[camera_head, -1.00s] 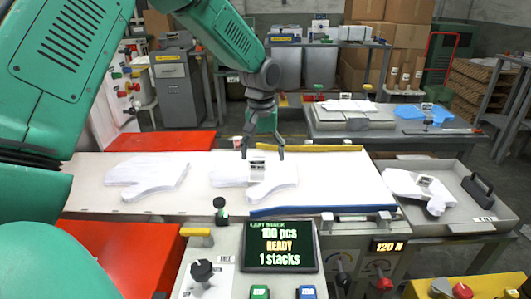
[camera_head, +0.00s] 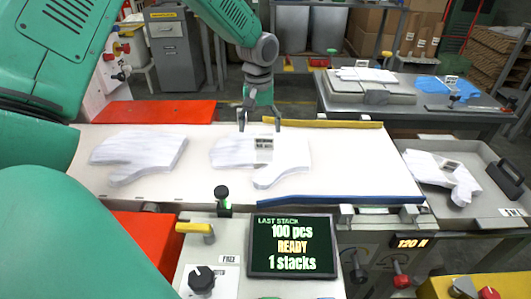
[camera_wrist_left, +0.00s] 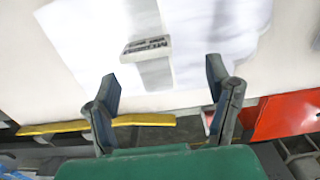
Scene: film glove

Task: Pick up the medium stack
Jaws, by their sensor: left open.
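The medium stack (camera_head: 285,160) is a flat pile of white glove-shaped film with a printed label band (camera_head: 264,143), lying in the middle of the white work surface. The stack and its label also show in the wrist view (camera_wrist_left: 205,45). My left gripper (camera_head: 260,124) is open and empty, fingers pointing down near the far edge of the stack by the label. In the wrist view its two fingers (camera_wrist_left: 162,85) stand apart on either side of the label band's line. I cannot tell its exact height. My right gripper is not in view.
Another white glove stack (camera_head: 138,155) lies to the left. A grey tray (camera_head: 500,210) at the right holds a labelled stack (camera_head: 440,175). A yellow rail (camera_head: 325,123) and a blue rail (camera_head: 335,203) border the surface. A screen (camera_head: 292,246) reads 100 pcs, READY.

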